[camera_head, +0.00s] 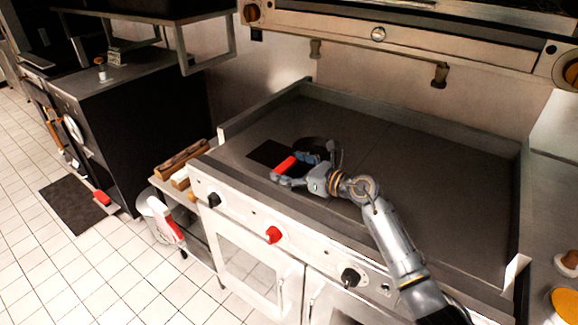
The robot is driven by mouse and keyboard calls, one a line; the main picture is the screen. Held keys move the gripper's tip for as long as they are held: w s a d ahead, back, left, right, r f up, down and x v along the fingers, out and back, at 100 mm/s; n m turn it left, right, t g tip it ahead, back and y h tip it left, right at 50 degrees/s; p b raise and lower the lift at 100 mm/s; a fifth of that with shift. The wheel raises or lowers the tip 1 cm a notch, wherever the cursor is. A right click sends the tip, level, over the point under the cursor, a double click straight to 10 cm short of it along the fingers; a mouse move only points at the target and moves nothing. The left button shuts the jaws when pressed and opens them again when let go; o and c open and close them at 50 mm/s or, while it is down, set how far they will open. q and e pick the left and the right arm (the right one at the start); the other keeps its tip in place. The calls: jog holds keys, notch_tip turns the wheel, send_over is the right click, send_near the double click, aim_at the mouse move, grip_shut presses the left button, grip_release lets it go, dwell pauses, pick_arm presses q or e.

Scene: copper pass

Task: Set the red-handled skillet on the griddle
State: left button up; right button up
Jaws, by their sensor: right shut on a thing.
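The skillet's red handle (285,164) shows between the fingers of my right gripper (284,171), which is shut on it. The dark round pan of the skillet (313,145) lies past the handle to the upper right, partly hidden behind the gripper. The skillet is over the left part of the dark flat griddle (420,175). I cannot tell whether its base touches the surface. My right arm reaches in from the lower right across the griddle's front. My left gripper is not in view.
A dark flat square (268,152) lies on the griddle beside the handle. Raised metal edges border the griddle at the left, back and right. Knobs, including a red one (273,235), line the front. The griddle's middle and right are clear.

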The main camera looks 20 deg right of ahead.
jog(key=o, duration=1.6)
jog(key=shift+c, duration=0.2)
jog(key=shift+s, duration=0.1)
jog(key=shift+s+d, duration=0.25)
jog(key=shift+d, duration=0.05)
jog(key=b+v, duration=0.1)
jog(key=v, duration=1)
jog(key=shift+s+r+b, duration=0.1)
jog(key=shift+s+b, duration=0.05)
jog(key=shift+b, duration=0.25)
